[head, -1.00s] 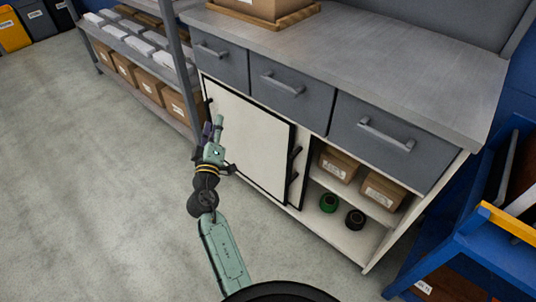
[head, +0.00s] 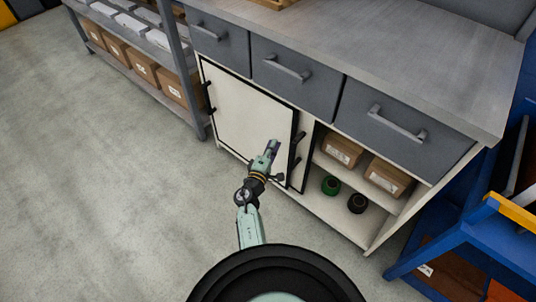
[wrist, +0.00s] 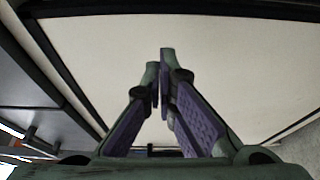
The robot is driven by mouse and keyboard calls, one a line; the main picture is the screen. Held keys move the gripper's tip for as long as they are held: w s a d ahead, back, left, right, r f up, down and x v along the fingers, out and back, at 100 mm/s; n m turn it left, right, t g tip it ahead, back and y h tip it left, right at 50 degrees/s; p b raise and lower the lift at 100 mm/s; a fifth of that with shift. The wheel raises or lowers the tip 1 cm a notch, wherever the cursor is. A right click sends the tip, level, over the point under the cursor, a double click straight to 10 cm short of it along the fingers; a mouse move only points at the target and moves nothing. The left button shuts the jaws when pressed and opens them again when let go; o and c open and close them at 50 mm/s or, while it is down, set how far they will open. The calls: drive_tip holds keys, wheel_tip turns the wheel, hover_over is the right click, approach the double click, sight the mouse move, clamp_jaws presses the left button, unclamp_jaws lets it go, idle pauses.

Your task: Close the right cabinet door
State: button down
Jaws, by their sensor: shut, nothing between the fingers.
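The low cabinet has a white door panel (head: 240,105) with a black frame across its left part. Black handles show at this panel's left edge (head: 209,97) and near its right edge (head: 297,148). A strip of another white panel (head: 303,165) shows just right of the framed one, so the two seem to overlap. The cabinet's right part is open. My gripper (head: 273,148) is shut and empty, in front of the framed panel's lower right part. In the wrist view my fingertips (wrist: 161,58) point at the white panel (wrist: 235,60); I cannot tell if they touch it.
The open part holds cardboard boxes (head: 388,178) on a shelf, with a green roll (head: 331,185) and a black roll (head: 357,203) below. Grey drawers (head: 295,80) sit above. A blue rack (head: 435,240) stands close on the right. The floor (head: 110,200) at left is clear.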

drive_tip(key=d, duration=0.1)
drive_tip(key=s+d+p, duration=0.1)
drive_tip(key=d, duration=0.1)
drive_tip(key=shift+s+d, duration=0.25)
drive_tip(key=shift+s, duration=0.1)
drive_tip(key=shift+d+f, duration=0.1)
